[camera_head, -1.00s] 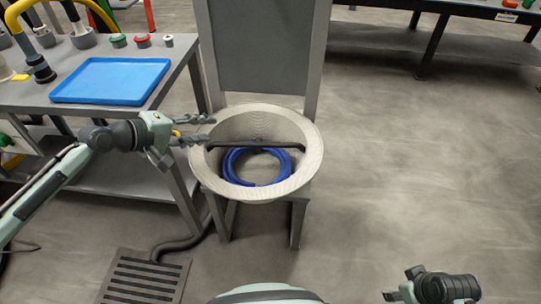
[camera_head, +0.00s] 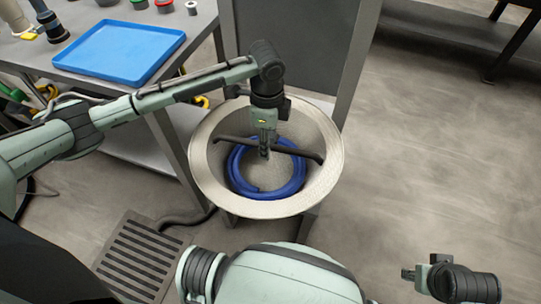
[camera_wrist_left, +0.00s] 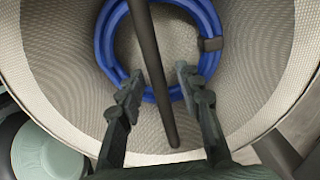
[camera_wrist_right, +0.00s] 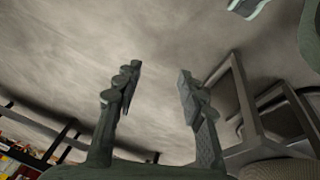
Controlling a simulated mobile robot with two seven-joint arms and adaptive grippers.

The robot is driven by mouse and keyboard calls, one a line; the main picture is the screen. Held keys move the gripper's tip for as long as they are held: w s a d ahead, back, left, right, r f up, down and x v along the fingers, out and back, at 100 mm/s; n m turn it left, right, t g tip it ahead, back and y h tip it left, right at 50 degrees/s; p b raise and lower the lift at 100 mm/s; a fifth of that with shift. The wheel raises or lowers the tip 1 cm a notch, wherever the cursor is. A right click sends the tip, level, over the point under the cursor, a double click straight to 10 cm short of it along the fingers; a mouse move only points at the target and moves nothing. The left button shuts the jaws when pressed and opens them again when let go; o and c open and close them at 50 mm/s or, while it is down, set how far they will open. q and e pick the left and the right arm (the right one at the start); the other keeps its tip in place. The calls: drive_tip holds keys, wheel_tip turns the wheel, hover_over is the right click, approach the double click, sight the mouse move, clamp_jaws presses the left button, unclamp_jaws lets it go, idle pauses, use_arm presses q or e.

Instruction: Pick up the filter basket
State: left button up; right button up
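The filter basket (camera_head: 205,170) is a wide, light mesh bowl on a grey chair-like stand. A dark bar handle (camera_head: 301,153) crosses its mouth, and a coiled blue hose (camera_head: 240,181) lies inside. My left gripper (camera_head: 264,152) points down over the basket at the bar. In the left wrist view the fingers (camera_wrist_left: 155,92) are open, with the bar (camera_wrist_left: 152,65) running between them and the hose (camera_wrist_left: 108,45) beyond. I cannot tell whether a finger touches the bar. My right gripper (camera_head: 408,273) is at the lower right, away from the basket; its fingers (camera_wrist_right: 155,88) are open and empty.
A grey table (camera_head: 200,22) with a blue tray (camera_head: 118,50) stands at the left. The stand's tall grey back panel (camera_head: 310,45) rises behind the basket. A floor drain grate (camera_head: 138,258) lies at lower left.

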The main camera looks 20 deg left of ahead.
use_arm(q)
drive_tip(key=f, duration=0.5)
drive_tip(key=shift+s+a+b, duration=0.15)
drive_tip(key=shift+a+b, duration=0.05)
drive_tip(key=shift+b, duration=0.1)
clamp_jaws()
drive_tip(key=shift+r, duration=0.15)
